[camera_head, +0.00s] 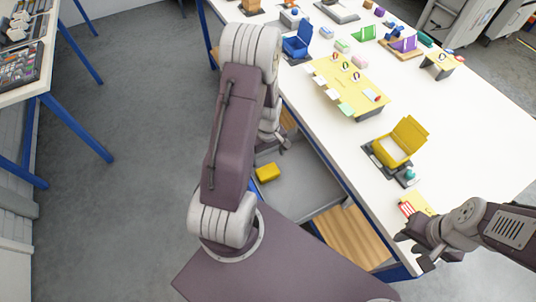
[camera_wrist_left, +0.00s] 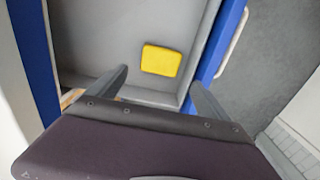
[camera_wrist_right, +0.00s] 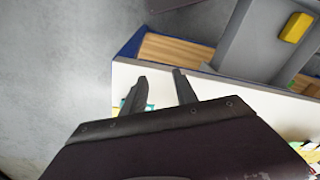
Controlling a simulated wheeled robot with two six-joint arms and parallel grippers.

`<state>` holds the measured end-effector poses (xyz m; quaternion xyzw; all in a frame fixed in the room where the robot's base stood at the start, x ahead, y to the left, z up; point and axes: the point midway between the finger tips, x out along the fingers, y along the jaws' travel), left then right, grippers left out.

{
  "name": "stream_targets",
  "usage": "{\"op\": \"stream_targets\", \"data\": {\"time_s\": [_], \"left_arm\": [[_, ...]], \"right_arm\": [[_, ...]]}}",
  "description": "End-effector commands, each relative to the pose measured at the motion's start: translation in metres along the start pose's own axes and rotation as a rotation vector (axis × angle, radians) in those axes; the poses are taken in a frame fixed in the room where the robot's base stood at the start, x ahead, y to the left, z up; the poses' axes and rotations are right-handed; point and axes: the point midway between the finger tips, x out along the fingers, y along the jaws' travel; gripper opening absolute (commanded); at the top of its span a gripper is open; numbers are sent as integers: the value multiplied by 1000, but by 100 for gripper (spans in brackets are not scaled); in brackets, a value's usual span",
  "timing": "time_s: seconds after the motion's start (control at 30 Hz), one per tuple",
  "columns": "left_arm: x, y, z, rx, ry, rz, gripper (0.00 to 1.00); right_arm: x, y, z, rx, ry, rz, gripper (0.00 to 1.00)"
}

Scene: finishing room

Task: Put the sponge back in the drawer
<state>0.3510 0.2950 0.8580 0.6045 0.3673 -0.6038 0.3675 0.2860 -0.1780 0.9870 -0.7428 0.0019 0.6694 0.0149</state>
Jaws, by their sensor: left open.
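The yellow sponge (camera_head: 267,172) lies inside the open grey drawer (camera_head: 305,182), close to its outer wall. In the left wrist view the sponge (camera_wrist_left: 161,60) lies flat on the drawer floor (camera_wrist_left: 95,35). My left gripper (camera_head: 284,142) is over the drawer, open and empty; its fingers (camera_wrist_left: 160,90) point toward the sponge without touching it. The sponge (camera_wrist_right: 296,27) also shows in the right wrist view. My right gripper (camera_head: 414,246) is at the table's near right corner, with a gap between its empty fingers (camera_wrist_right: 160,80).
The white table (camera_head: 480,125) carries a yellow panel (camera_head: 345,85), an open yellow box (camera_head: 398,142), a blue box (camera_head: 298,42) and small items. A wooden-bottomed drawer (camera_head: 350,235) is beside the grey one. Grey floor (camera_head: 130,190) is clear at left.

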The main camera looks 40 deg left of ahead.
Motion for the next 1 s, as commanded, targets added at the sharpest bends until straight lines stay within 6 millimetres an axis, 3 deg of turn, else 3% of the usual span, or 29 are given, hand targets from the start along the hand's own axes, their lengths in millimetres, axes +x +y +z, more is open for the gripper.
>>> {"op": "stream_targets", "data": {"time_s": [0.1,0.17,0.33,0.5,0.63,1.0], "left_arm": [[-4,1,1,12,1,1,90],[-16,6,9,82,9,9,90],[-85,16,71,570,47,45,90],[-123,2,123,969,76,68,90],[-130,-4,135,1071,82,72,90],[-129,-4,134,1070,82,72,90]], "right_arm": [[0,0,0,0,0,0,35],[0,0,0,0,0,0,35],[0,0,0,0,0,0,35],[0,0,0,0,0,0,35],[0,0,0,0,0,0,35],[0,0,0,0,0,0,35]]}}
